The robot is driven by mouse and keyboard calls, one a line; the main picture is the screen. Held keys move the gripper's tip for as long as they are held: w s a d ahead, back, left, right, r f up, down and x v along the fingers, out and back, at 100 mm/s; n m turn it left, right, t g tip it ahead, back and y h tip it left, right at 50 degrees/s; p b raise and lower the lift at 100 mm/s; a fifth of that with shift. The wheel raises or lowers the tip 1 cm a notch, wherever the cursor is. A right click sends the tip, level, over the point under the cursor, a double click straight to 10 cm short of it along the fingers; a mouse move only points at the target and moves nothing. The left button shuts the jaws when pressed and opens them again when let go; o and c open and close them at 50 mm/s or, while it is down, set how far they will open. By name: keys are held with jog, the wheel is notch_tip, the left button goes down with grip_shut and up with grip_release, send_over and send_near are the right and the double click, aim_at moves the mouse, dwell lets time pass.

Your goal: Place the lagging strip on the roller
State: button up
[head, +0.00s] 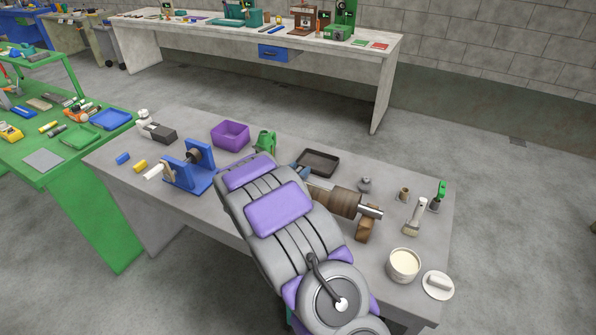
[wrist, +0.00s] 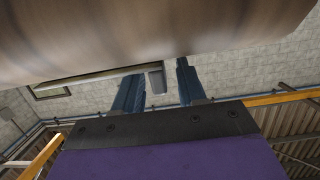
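The roller (head: 338,201) is a brown cylinder with a metal shaft end, lying on the grey table just right of my arm. Its left part is hidden behind the arm. In the wrist view a large brown rounded surface (wrist: 150,30), apparently the roller, fills the top. My gripper (wrist: 159,70) has two blue fingers standing apart, tips close to that surface, with wall showing between them. A small grey piece (wrist: 156,79) shows in the gap; I cannot tell what it is. A thin edge (wrist: 90,77) runs along the brown surface. I cannot make out the lagging strip for certain.
A wooden block (head: 367,226) stands by the shaft end. A black tray (head: 318,162) lies behind the roller. A cream pot (head: 403,265), brush (head: 415,217) and white plate (head: 438,285) stand at right. A blue stand (head: 188,170) and purple bin (head: 230,135) are at left.

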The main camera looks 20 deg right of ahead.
jog(key=shift+s+a+r, duration=0.2)
jog(key=shift+s+a, duration=0.05)
jog(key=shift+a, duration=0.15)
jog(key=s+a+r+n+y+p, duration=0.1)
jog(key=s+a+r+y, duration=0.15)
jog(key=a, duration=0.45)
jog(key=s+a+r+n+y, duration=0.1)
jog(key=s+a+r+y, duration=0.1)
jog(key=a+y, duration=0.35)
jog(key=s+a+r+n+y+p, duration=0.1)
jog(key=s+a+r+n+y, duration=0.1)
jog(key=a, duration=0.6)
jog(key=s+a+r+n+g+y, duration=0.25)
jog(key=s+a+y, duration=0.2)
jog(key=s, duration=0.55)
jog(key=s+d+r+n+g, duration=0.1)
jog(key=s+d+g, duration=0.1)
jog(key=s, duration=0.9)
jog(key=s+d+r+n+g+h, duration=0.1)
jog(key=s+g, duration=0.3)
jog(key=s, duration=0.7)
jog(key=s+d+r+n+g+h, duration=0.1)
jog(key=s+d+n+g, duration=0.1)
jog(key=s, duration=0.9)
jog(key=shift+d+r+g, duration=0.3)
jog(key=shift+d+g, duration=0.15)
jog(key=shift+d, duration=0.35)
